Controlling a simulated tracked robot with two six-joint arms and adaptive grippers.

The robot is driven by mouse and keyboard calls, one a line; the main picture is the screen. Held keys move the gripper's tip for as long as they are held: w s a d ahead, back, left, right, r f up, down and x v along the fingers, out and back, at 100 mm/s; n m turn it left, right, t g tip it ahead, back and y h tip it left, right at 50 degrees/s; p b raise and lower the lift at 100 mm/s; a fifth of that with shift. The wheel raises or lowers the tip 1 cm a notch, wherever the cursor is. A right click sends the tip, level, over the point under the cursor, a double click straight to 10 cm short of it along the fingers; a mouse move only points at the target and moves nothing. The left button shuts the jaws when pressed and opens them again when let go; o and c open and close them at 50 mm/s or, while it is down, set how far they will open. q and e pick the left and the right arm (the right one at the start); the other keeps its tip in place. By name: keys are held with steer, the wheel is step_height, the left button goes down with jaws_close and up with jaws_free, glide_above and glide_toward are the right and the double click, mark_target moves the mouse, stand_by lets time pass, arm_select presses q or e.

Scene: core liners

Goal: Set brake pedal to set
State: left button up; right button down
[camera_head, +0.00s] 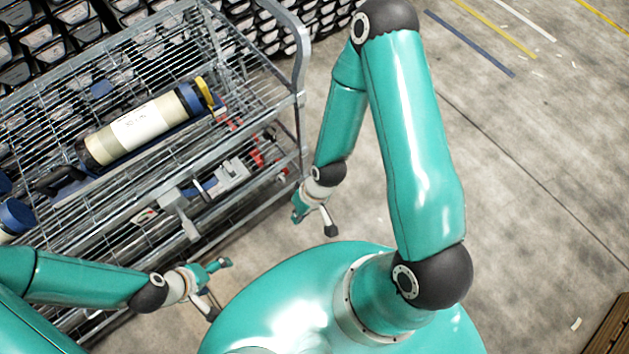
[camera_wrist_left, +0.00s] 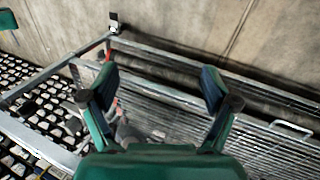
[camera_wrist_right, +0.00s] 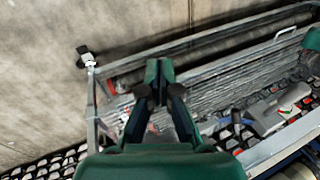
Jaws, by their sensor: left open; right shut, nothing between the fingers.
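I cannot pick out the brake pedal for certain in any view. A wire-shelf cart (camera_head: 299,100) stands at the left of the head view. Small red parts (camera_head: 257,158) show near its right end, too small to identify. My left gripper (camera_head: 218,288) is open and empty, below the cart's near side in that view. Its fingers spread wide in the left wrist view (camera_wrist_left: 160,80), with the cart beyond. My right gripper (camera_head: 325,225) is shut and empty, apart from the cart's right end. Its fingers are together in the right wrist view (camera_wrist_right: 159,70), the cart beyond them.
A cream cylinder with a blue cap and yellow clip (camera_head: 140,128) lies on the cart's upper shelf. A grey-white device (camera_head: 228,175) sits lower down. Blue-capped items (camera_head: 14,216) are at the far left. Black bins (camera_head: 40,45) line the back.

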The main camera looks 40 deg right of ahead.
arm_select(q)
steer(key=shift+o, duration=0.3)
step_height(320, 180, down, 15)
steer(key=b, duration=1.2)
steer(key=shift+r+b, duration=0.15)
steer(key=shift+b, duration=0.2)
arm_select(e)
steer(key=w+d+f+n+b, duration=0.2)
steer(key=w+f+n+b, duration=0.15)
steer(key=f, duration=0.55)
steer(key=w+d+f+n+b, duration=0.3)
steer(key=w+f+n, duration=0.1)
steer(key=f, duration=0.4)
steer(key=w+d+f+n+b, duration=0.2)
steer(key=w+f+n+b, duration=0.15)
steer(key=f, duration=0.55)
arm_select(q)
step_height(320, 180, down, 26)
steer(key=b, duration=1.6)
arm_select(e)
steer(key=w+d+f+n+h, duration=0.2)
steer(key=w+d+f+n, duration=0.2)
steer(key=d+f, duration=0.2)
steer(key=w+d+f+n+h, duration=0.2)
steer(key=w+d+f+n, duration=0.2)
steer(key=d+f, duration=0.2)
step_height(320, 180, down, 2)
steer(key=shift+d+f+n+g, duration=0.2)
steer(key=shift+n+g, duration=0.1)
steer(key=shift+n, duration=0.1)
